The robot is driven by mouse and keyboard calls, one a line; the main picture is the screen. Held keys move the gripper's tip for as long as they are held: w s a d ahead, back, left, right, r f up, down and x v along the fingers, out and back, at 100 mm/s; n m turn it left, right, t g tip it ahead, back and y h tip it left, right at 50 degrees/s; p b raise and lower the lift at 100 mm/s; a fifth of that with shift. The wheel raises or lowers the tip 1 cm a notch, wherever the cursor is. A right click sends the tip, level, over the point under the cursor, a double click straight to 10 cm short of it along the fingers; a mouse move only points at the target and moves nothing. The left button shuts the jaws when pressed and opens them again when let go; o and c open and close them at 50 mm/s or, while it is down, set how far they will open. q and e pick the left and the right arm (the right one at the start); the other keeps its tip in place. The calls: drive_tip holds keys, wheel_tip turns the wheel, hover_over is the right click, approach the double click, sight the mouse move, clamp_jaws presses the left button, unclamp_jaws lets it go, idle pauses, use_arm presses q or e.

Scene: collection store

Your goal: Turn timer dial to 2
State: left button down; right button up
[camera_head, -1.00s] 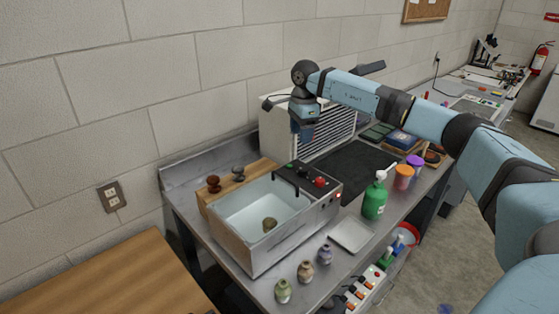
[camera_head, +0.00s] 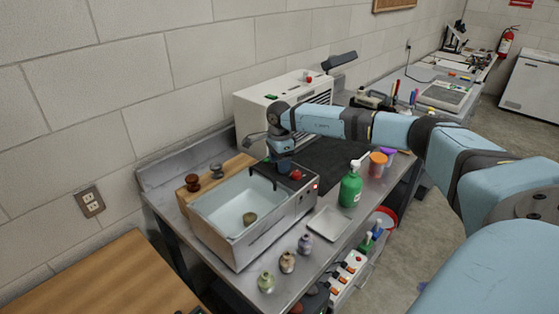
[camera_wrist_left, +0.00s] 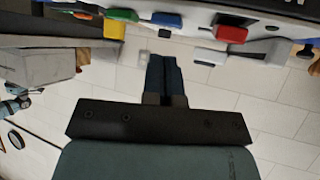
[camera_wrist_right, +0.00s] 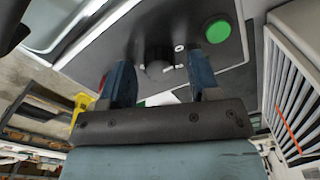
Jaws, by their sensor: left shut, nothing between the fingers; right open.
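The timer dial is a dark round knob (camera_wrist_right: 158,64) on the black control panel (camera_wrist_right: 140,30) of the metal bath (camera_head: 241,253). In the right wrist view it lies between the two spread fingers of my right gripper (camera_wrist_right: 160,78), and I cannot tell whether they touch it. A green button (camera_wrist_right: 217,30) is beside the dial. In the head view my right gripper (camera_head: 285,168) reaches down over the panel and hides the dial, so its number cannot be read. My left gripper (camera_wrist_left: 165,62) is shut and empty, seen only in the left wrist view.
A red knob (camera_head: 296,175) is close to my right gripper on the panel. A white vented box (camera_head: 262,111) stands behind. A green pump bottle (camera_head: 350,189) and a white tray (camera_head: 328,223) are to the right. Small vases (camera_head: 287,262) line the front edge.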

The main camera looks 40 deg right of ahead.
drive_tip(key=shift+f, duration=0.15)
drive_tip(key=c, duration=0.9)
use_arm(q)
drive_tip(key=shift+s+f, duration=0.1)
drive_tip(key=shift+f, duration=0.05)
use_arm(e)
drive_tip(key=shift+m, duration=0.3)
use_arm(q)
drive_tip(key=shift+f, duration=0.15)
use_arm(e)
drive_tip(key=m, duration=0.5)
drive_tip(key=shift+m, duration=0.3)
drive_tip(key=m, duration=0.5)
drive_tip(key=shift+m, duration=0.4)
